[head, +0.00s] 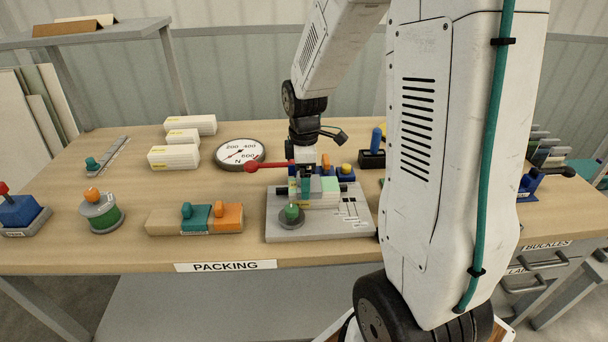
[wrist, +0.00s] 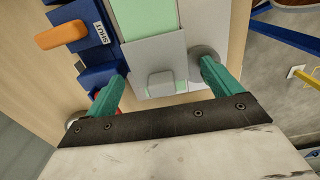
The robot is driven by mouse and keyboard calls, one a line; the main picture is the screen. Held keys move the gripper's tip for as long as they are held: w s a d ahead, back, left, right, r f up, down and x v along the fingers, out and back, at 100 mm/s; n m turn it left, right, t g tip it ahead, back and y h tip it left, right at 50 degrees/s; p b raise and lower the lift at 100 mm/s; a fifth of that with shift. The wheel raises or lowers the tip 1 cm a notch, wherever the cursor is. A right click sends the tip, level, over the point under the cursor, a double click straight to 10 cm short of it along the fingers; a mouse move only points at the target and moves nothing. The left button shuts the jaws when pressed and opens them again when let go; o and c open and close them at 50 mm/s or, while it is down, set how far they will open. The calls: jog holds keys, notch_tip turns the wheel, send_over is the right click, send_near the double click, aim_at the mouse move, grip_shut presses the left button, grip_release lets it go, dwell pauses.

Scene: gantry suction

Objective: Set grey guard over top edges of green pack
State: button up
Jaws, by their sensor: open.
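The green pack (wrist: 145,18) shows in the wrist view as a pale green top. In the head view, its green top (head: 330,184) shows just right of my gripper. The grey guard (wrist: 152,52) lies across the pack, with green showing above it and beside its raised grip tab (wrist: 161,83). I cannot tell whether it is fully seated on the edges. My gripper (wrist: 162,88) is open, with teal fingers on either side of the tab and gaps to both. In the head view, my gripper (head: 305,190) is partly hidden among the parts there.
The pack stands on a grey base plate (head: 358,227). A blue device (wrist: 97,40) with an orange handle and a SHUT label is close to the left finger. A dial gauge (head: 240,153), white cartons (head: 174,157) and a tan-teal-orange block (head: 196,220) stand left. The front bench strip is clear.

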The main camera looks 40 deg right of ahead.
notch_tip(320, 180, up, 8)
jog(key=shift+f, duration=0.1)
dwell(0.4)
dwell(0.4)
jog(key=s+a+r+m, duration=0.3)
jog(key=s+a, duration=0.1)
jog(key=s, duration=0.3)
jog(key=s+a+r+m+t, duration=0.1)
jog(key=s+a+r+m, duration=0.1)
jog(key=s+a+m, duration=0.2)
jog(key=s+a+r+m, duration=0.3)
jog(key=s+a+m, duration=0.1)
jog(key=s, duration=0.6)
jog(key=shift+a+r, duration=0.3)
